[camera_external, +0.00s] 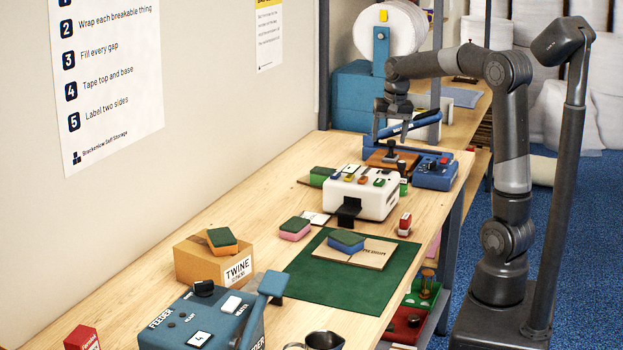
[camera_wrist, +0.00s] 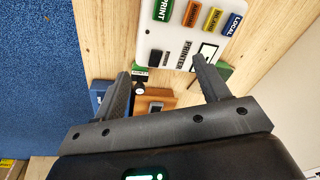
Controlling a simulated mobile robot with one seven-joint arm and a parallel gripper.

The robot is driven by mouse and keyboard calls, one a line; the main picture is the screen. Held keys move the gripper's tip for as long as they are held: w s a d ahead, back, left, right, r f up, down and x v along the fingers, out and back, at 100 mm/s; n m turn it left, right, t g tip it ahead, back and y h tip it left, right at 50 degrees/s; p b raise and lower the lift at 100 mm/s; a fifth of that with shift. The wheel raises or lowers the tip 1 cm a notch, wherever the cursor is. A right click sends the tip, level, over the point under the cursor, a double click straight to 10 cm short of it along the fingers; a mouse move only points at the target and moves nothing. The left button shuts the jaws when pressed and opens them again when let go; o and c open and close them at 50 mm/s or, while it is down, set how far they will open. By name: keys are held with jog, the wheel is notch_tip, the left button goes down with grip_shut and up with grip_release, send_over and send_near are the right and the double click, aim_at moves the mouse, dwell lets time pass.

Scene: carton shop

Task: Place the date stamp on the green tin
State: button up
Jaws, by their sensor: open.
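My gripper (camera_external: 388,108) is above the far end of the bench; its two fingers are spread and empty in the wrist view (camera_wrist: 160,67). A dark-handled stamp (camera_external: 391,150), possibly the date stamp, stands on a brown block (camera_external: 376,160) below my gripper. The brown block also shows between my fingers in the wrist view (camera_wrist: 152,104). A small green piece (camera_external: 403,187) with a dark knob above it sits beside the white printer. An open green tin (camera_external: 420,291) is low at the bench's right side, with a brown-handled item by it. I cannot tell for certain which green thing is the tin.
The white printer (camera_external: 364,192) with coloured keys stands mid-bench; it also shows in the wrist view (camera_wrist: 190,30). A blue box (camera_external: 436,172) and a blue-armed tool (camera_external: 398,129) crowd the far end. A red stamp (camera_external: 404,224) stands near the green mat (camera_external: 375,288).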

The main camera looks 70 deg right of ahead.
jog(key=s+a+r+n+t, duration=0.1)
jog(key=s+a+n, duration=0.2)
jog(key=a, duration=0.4)
jog(key=s+a+r+n+t, duration=0.1)
jog(key=s+a+n, duration=0.15)
jog(key=a, duration=0.45)
jog(key=s+a+f+n+t, duration=0.2)
jog(key=s+a+f+n, duration=0.2)
jog(key=s+a+n, duration=0.3)
jog(key=shift+s+a+y, duration=0.4)
jog(key=shift+s+a, duration=1.75)
